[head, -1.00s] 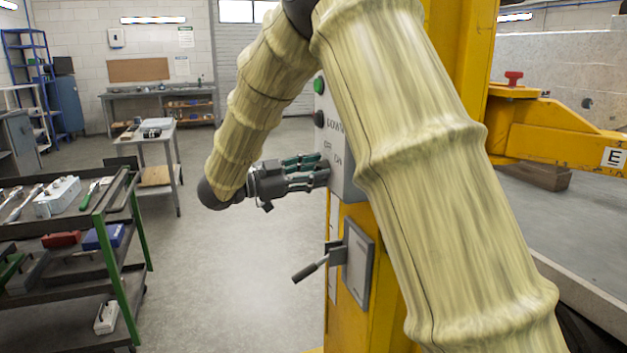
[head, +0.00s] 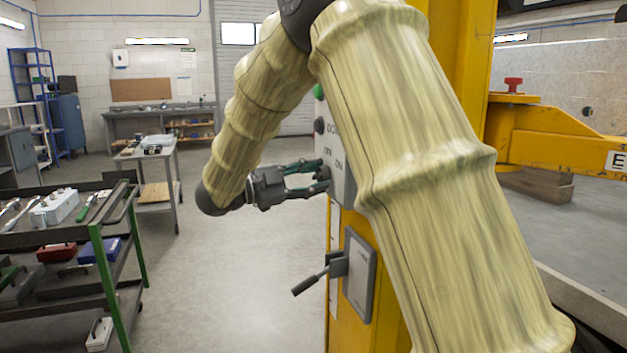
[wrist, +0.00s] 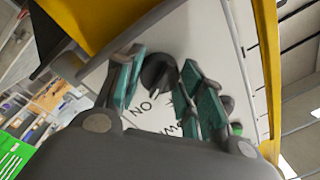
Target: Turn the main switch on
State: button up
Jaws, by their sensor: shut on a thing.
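The main switch is a dark round knob (wrist: 158,72) on a pale grey control panel (wrist: 215,35) marked ON and OFF. In the head view the panel (head: 345,188) is on the yellow post, partly hidden by my arm. My gripper (head: 326,176) reaches the panel from the left, with its fingertips at the panel face. In the wrist view its teal finger pads (wrist: 160,85) stand on both sides of the knob, shut on it. I cannot tell which mark the knob points to. The knob is hidden in the head view.
A green button (head: 319,91) and a dark button (head: 319,126) sit higher on the panel. A lever (head: 311,281) sticks out from the post below. A green-framed tool cart (head: 100,240) stands at the left. The floor between cart and post is clear.

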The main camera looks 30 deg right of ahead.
jog(key=o, duration=1)
jog(key=shift+a, duration=0.1)
jog(key=v, duration=1.2)
jog(key=shift+f, duration=0.1)
